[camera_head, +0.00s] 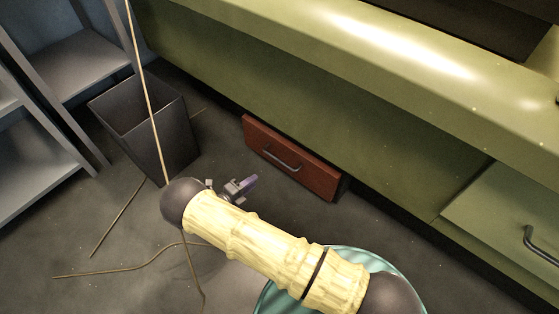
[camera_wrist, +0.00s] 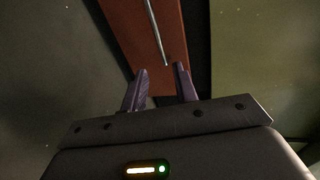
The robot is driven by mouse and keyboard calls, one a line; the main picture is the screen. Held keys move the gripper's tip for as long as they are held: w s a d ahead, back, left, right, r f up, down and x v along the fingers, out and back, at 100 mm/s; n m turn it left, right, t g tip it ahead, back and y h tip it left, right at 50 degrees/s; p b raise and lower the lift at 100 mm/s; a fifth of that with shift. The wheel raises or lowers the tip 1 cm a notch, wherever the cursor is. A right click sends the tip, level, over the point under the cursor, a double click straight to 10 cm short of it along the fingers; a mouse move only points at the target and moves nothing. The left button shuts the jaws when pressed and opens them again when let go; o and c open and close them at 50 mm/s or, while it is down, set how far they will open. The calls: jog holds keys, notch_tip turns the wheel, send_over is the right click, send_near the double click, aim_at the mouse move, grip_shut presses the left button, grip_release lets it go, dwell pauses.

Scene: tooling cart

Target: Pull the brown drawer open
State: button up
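The brown drawer (camera_head: 310,171) is a low reddish-brown front under the green bench in the head view. A grey bar handle (camera_head: 281,160) runs along its middle. In the wrist view the drawer (camera_wrist: 125,22) fills the upper middle, and its handle (camera_wrist: 155,30) ends just above the gap between my fingertips. My gripper (camera_head: 254,181) is in front of the drawer's lower left, apart from the handle. In the wrist view my gripper (camera_wrist: 161,68) has its two fingers spread with nothing between them.
A dark open bin (camera_head: 165,130) stands left of the drawer, beside grey shelves (camera_head: 85,65). Thin brown rods or cords (camera_head: 120,217) lie on the floor. A green drawer (camera_head: 510,220) with a dark handle is at the right.

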jog(key=shift+s+a+f+n, duration=0.1)
jog(key=shift+a+f+n, duration=0.2)
jog(key=shift+a+n, duration=0.2)
jog(key=shift+d, duration=0.1)
jog(key=b, duration=0.8)
send_near(280, 160)
jog(key=f+x, duration=0.1)
jog(key=x, duration=0.8)
jog(key=shift+w+d, duration=0.1)
jog(key=shift+w, duration=0.25)
jog(key=shift+d, duration=0.1)
grip_shut()
